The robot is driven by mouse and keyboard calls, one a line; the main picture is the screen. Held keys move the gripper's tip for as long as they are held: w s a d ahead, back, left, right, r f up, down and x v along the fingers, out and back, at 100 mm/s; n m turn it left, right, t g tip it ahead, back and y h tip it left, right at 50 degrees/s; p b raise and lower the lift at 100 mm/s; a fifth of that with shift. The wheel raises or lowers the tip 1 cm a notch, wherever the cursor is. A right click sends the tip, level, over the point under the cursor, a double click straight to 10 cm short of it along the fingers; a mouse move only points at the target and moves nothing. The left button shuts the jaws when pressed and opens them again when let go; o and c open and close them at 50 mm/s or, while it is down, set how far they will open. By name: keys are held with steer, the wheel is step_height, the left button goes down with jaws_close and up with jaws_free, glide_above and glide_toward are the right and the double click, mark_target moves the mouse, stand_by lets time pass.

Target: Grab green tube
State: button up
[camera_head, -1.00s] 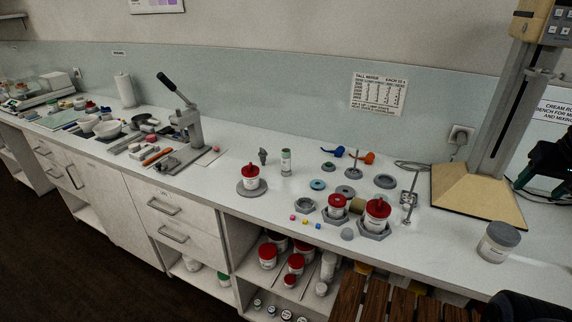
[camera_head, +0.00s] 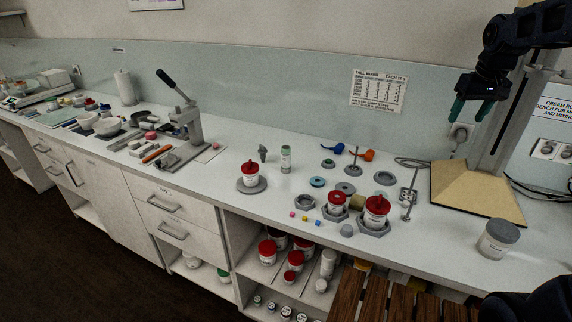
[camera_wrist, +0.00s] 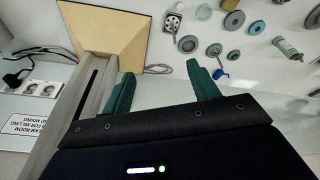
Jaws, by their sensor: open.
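The green tube (camera_head: 285,159) is a small white tube with green markings. It stands upright on the bench behind and right of a red-lidded jar on a grey disc. In the wrist view it shows at the upper right as a pale green-and-white tube (camera_wrist: 288,48).
The red-lidded jar (camera_head: 250,174) is close to the tube, and a small grey fitting (camera_head: 262,153) stands just left of it. Grey rings, blue and orange items and more red-lidded jars (camera_head: 376,211) lie to the right. The mixer stand base (camera_head: 475,192) is below my gripper.

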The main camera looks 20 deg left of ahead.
steer(key=w+a+f+n+g, duration=0.1)
steer(key=w+a+n, duration=0.1)
steer(key=w+a, duration=0.35)
steer(key=w+a+f+n, duration=0.1)
steer(key=w+a, duration=0.1)
steer(key=a, duration=0.7)
steer(key=n+g, duration=0.2)
steer(key=n, duration=0.5)
glide_toward(286, 158)
steer(key=w+a, duration=0.1)
steer(key=shift+h, duration=0.4)
steer(key=f, duration=0.6)
steer(key=shift+a, duration=0.25)
steer(key=shift+w+f, duration=0.15)
steer(key=shift+f, duration=1.2)
steer(key=shift+w+f, duration=0.1)
steer(key=shift+f, duration=1.25)
steer(key=c, duration=1)
steer(key=shift+r, duration=0.15)
steer(key=shift+c, duration=0.2)
